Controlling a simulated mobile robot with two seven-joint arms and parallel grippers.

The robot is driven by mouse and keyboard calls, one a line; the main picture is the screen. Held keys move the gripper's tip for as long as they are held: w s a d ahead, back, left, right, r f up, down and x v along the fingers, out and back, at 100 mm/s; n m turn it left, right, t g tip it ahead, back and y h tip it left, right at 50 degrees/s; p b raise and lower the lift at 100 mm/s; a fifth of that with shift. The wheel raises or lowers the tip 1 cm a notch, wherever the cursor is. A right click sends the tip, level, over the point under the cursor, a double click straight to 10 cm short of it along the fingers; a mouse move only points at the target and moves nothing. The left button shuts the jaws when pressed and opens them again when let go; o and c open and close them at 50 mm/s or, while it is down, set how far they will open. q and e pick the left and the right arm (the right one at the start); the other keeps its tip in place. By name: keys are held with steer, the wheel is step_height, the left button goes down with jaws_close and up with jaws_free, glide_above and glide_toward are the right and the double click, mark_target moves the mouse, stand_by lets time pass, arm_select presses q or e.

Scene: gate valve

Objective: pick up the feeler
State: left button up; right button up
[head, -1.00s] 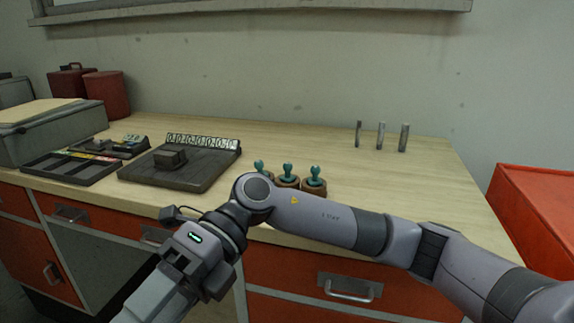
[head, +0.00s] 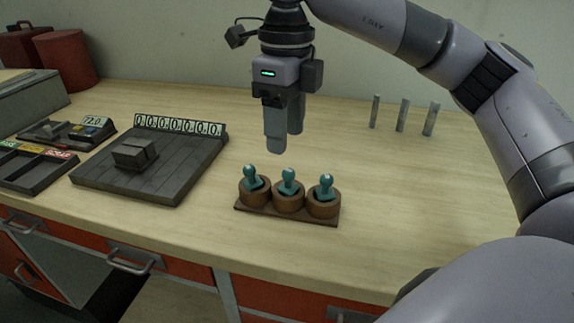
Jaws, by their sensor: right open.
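No part in view is plainly marked as the feeler, and I cannot tell which one it is. Three teal round-topped pieces, at left (head: 251,178), middle (head: 288,181) and right (head: 325,188), stand in brown round cups on a dark wooden base (head: 287,215) on the bench. My right gripper (head: 286,138) points down above the bench, behind and above these pieces. Its jaws are open, with nothing seen between them, and it touches none of the pieces. My left gripper is not in view.
A dark plate (head: 120,180) with a grey block (head: 135,152) and a row of number tiles (head: 180,125) lies left. Trays (head: 35,166) are further left. Several short metal cylinders (head: 402,115) stand at the back right. The bench right of the cups (head: 420,200) is clear.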

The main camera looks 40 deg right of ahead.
mark_target(289, 170)
steer(key=shift+w+d, duration=0.1)
steer(key=shift+d, duration=0.15)
steer(key=shift+f, duration=0.4)
steer(key=f, duration=0.6)
steer(key=shift+s+a+p, duration=0.1)
steer(key=shift+s+p, duration=0.2)
steer(key=shift+p, duration=0.1)
jaws_close()
